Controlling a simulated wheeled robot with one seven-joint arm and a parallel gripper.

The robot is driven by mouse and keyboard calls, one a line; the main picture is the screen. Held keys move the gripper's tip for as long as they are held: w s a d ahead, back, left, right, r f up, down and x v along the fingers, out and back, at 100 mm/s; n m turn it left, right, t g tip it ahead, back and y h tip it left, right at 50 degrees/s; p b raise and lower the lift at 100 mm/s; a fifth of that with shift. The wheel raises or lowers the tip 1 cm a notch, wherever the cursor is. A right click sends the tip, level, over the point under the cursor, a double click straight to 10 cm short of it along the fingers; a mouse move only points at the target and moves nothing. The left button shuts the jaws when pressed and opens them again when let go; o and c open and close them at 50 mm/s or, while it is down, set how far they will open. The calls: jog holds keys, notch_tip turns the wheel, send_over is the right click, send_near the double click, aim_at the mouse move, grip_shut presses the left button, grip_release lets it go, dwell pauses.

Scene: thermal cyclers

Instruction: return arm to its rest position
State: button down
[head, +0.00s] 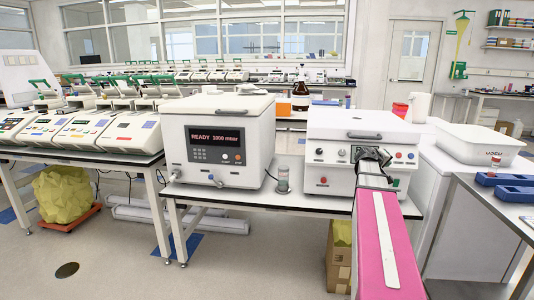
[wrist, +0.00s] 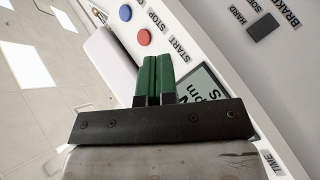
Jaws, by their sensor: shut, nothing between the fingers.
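My gripper (wrist: 155,75) shows in the wrist view with its two green fingers pressed together and nothing between them. It is in front of the control panel of a white benchtop machine (head: 325,128). In the wrist view the panel carries a red button (wrist: 144,37), a blue button (wrist: 125,12), START and STOP labels, and a grey display (wrist: 203,88) partly covered by the fingers. In the head view my pink arm reaches up from the lower right to that panel. The fingertips are hard to make out there, and I cannot tell whether they touch the panel.
A white machine (head: 228,105) reading "READY" stands left on the same bench (head: 262,198). A small clear container (head: 283,178) stands between the machines. A white tub (head: 478,143) and blue racks (head: 505,180) are at right. Floor at front left is mostly clear.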

jog(key=s+a+f+g+y, duration=0.2)
jog(key=s+a+f+y, duration=0.15)
jog(key=a+f, duration=0.85)
jog(key=s+a+f+g+y, duration=0.1)
jog(key=s+a+f+y, duration=0.2)
jog(key=s+a+f, duration=0.3)
jog(key=s+a+f+g+y, duration=0.2)
jog(key=s+a+f, duration=0.4)
jog(key=a, duration=0.7)
jog(key=s+a+f+m+g+y, duration=0.1)
jog(key=s+a+f+g+y, duration=0.1)
jog(key=s+a+f, duration=0.4)
jog(key=a+f+y, duration=0.1)
jog(key=a, duration=0.2)
jog(key=shift+s+a+y, duration=0.35)
jog(key=shift+s+a, duration=0.05)
